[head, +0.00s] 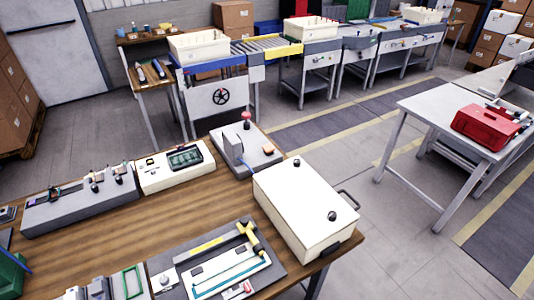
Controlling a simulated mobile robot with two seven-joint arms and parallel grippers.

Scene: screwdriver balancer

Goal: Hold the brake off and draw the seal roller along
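A grey fixture board (274,272) lies near the front edge of the wooden bench. On it is a white plate (232,276) with a teal strip (230,281) along it. A yellow, roller-like part (248,236) stands at the right end of the plate, beside a dark bar with a yellow label (207,245). A small red-and-white part (238,291) sits at the board's front edge. A round pale knob (165,280) is at its left. I cannot tell which part is the brake. Neither of my grippers is in view.
A white lidded box (303,207) with a side handle stands right of the board, close to it. Behind are a grey stand with a red knob (246,120), a white panel with a screen (177,165) and a long grey unit (80,200). Bare wood (150,220) lies between.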

